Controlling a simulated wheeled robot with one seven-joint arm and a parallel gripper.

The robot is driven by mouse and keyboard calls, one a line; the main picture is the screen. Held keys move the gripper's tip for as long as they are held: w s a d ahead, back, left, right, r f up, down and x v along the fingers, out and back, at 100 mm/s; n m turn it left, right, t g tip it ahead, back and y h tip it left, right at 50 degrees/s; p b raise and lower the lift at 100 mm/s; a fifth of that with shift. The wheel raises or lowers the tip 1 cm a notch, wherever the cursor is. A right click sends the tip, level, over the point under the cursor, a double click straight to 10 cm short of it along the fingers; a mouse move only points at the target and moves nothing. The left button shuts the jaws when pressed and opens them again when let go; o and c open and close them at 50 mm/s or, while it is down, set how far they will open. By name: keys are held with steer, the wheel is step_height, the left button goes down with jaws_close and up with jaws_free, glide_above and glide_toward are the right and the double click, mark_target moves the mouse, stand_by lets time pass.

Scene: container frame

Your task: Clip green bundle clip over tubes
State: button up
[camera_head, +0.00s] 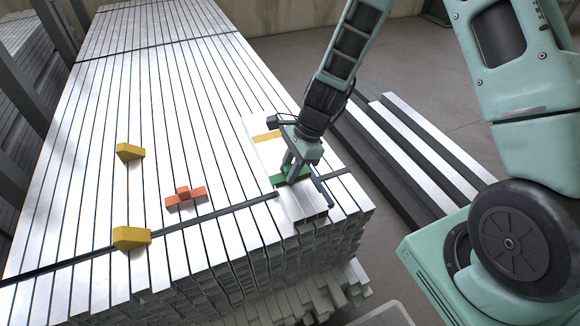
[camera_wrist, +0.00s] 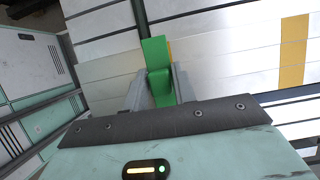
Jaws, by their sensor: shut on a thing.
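The green bundle clip (camera_wrist: 158,68) is between the fingers of my gripper (camera_wrist: 156,88) in the wrist view, and the fingers are shut on it. In the head view the green clip (camera_head: 291,175) sits low at the near right end of the bundle, over the silver tubes (camera_head: 303,205). My gripper (camera_head: 292,166) is above it and partly hides it. I cannot tell whether the clip is fully seated around the tubes or only resting on them.
Two yellow blocks (camera_head: 130,151) (camera_head: 131,237) and an orange-red clip-like piece (camera_head: 186,197) lie on the stack (camera_head: 150,90). A dark strap (camera_head: 215,212) crosses it. A yellow band (camera_head: 267,137) marks a pale piece behind my gripper. Long beams (camera_head: 420,150) lie on the floor to the right.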

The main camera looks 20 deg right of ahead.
steer(key=shift+f, duration=0.2)
steer(key=o, duration=1.6)
steer(key=shift+r+p, duration=3.4)
steer(key=shift+r, duration=0.15)
